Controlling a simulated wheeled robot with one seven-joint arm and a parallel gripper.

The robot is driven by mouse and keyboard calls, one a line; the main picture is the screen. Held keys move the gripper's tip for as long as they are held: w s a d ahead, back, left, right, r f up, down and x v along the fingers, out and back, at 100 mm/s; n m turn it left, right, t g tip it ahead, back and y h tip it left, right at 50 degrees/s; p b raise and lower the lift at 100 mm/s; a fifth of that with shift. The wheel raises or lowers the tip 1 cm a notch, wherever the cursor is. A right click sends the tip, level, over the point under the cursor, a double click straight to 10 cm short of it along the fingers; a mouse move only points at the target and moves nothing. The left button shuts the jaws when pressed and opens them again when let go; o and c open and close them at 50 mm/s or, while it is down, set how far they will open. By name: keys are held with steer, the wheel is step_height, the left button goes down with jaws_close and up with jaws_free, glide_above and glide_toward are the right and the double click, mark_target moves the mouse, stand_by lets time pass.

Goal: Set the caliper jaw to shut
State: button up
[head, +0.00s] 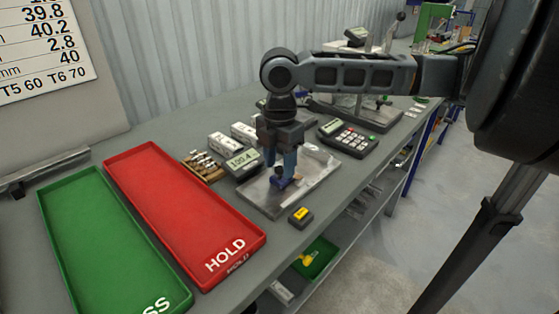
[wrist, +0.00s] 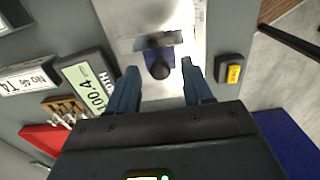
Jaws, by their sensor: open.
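A small blue fixture with a dark round knob (wrist: 160,68) and a dark bar across it stands on a pale metal plate (wrist: 135,15); it seems to be the caliper jaw. In the head view the blue piece (head: 285,183) shows at the lower end of my gripper (head: 281,172), partly hidden by the fingers. In the wrist view my gripper (wrist: 160,72) is open, with one blue finger on each side of the knob and visible gaps between. I cannot tell how far the jaw itself is open.
A digital readout (wrist: 88,82) stands left of the plate, and a small box with a yellow top (wrist: 233,73) stands right. Red (head: 180,215) and green (head: 105,245) trays lie on the left. A keypad device (head: 348,137) stands behind right, near the table edge.

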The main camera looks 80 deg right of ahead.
jaws_close()
stand_by(0.3)
stand_by(0.3)
